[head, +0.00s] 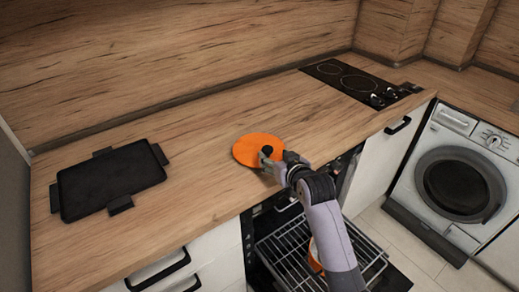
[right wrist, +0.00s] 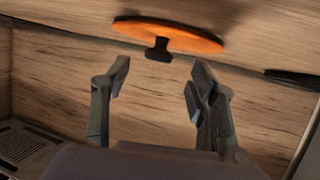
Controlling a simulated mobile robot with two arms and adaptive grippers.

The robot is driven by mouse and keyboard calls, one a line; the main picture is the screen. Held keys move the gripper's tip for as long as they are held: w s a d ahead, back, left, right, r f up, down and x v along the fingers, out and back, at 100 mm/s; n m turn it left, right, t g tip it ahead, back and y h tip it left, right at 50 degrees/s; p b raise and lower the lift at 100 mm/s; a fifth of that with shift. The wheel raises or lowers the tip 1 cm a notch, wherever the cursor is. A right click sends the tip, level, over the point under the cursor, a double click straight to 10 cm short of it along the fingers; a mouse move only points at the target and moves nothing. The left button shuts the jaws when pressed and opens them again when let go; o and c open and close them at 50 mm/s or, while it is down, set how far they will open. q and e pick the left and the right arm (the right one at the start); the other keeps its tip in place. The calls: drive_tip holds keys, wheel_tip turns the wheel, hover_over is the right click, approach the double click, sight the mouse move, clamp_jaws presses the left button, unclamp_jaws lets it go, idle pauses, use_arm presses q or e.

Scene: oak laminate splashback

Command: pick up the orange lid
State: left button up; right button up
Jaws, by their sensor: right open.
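The orange lid (head: 249,144) is a flat round disc with a dark knob, lying on the wooden counter in the head view. My right gripper (head: 268,158) is at its right front side, close to the knob, and hides part of the lid. In the right wrist view the lid (right wrist: 175,36) is at the top with its black knob (right wrist: 159,49) pointing toward the gripper. The two fingers of my right gripper (right wrist: 157,82) are apart, with nothing between them; the knob lies just beyond the gap. My left gripper is not in view.
A black tray (head: 110,183) with side handles lies on the counter at left. A black hob (head: 352,79) is set at the back right. Below the counter's front edge, an oven is open with its rack (head: 290,252) out. A washing machine (head: 458,181) stands at right.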

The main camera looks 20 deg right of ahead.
sight(270, 152)
drive_tip(key=shift+p+x, duration=0.35)
drive_tip(key=shift+x, duration=2.05)
drive_tip(key=shift+d+r, duration=0.1)
drive_tip(key=shift+s, duration=0.1)
drive_tip(key=shift+c, duration=0.3)
clamp_jaws()
